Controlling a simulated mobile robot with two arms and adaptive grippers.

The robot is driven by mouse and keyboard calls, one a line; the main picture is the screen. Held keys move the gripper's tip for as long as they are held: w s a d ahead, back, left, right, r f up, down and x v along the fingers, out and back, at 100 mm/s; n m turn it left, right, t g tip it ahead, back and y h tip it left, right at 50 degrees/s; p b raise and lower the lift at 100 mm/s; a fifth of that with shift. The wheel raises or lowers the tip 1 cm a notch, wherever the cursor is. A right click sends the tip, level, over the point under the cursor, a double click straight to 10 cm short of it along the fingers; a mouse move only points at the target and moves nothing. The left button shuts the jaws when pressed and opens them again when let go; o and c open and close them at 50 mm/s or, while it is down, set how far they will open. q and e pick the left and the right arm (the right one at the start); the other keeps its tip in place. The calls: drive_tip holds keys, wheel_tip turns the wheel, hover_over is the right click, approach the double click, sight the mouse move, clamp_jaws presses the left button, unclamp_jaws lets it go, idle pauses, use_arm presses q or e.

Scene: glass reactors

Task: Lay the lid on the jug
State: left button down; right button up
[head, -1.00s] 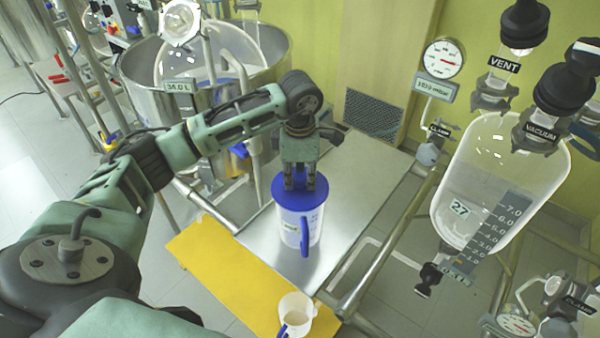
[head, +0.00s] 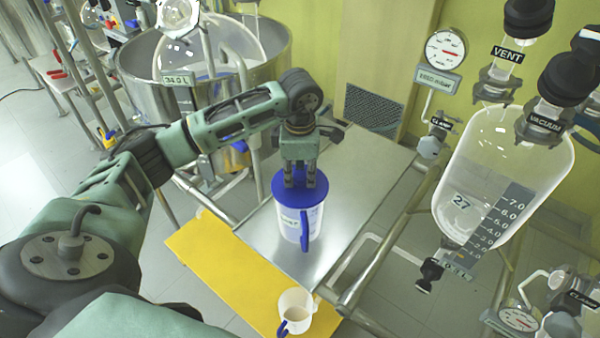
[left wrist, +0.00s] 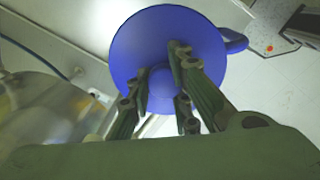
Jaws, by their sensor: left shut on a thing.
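The white jug (head: 293,230) with a blue handle (head: 304,232) stands upright on the metal table. The round blue lid (head: 313,190) is over the jug's mouth and looks level. I cannot tell whether it rests on the rim or is just above it. My left gripper (head: 299,182) points down from above and is shut on the lid's knob. In the left wrist view the lid (left wrist: 140,45) lies under the fingers (left wrist: 165,90) and hides the jug's opening, with the blue handle (left wrist: 236,41) sticking out beside it. My right gripper is not in view.
A small white beaker (head: 294,304) with a blue handle stands on the yellow mat (head: 215,259) near the front. Bare metal table (head: 365,180) lies right of the jug. A steel vessel (head: 265,75) stands behind, and a glass reactor (head: 490,165) hangs at the right.

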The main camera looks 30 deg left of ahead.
use_arm(q)
drive_tip(key=c, duration=1.5)
unclamp_jaws()
drive_tip(key=shift+f, duration=0.1)
drive_tip(key=r, duration=1.2)
drive_tip(key=shift+s+d, duration=0.25)
drive_tip(key=shift+s, duration=0.15)
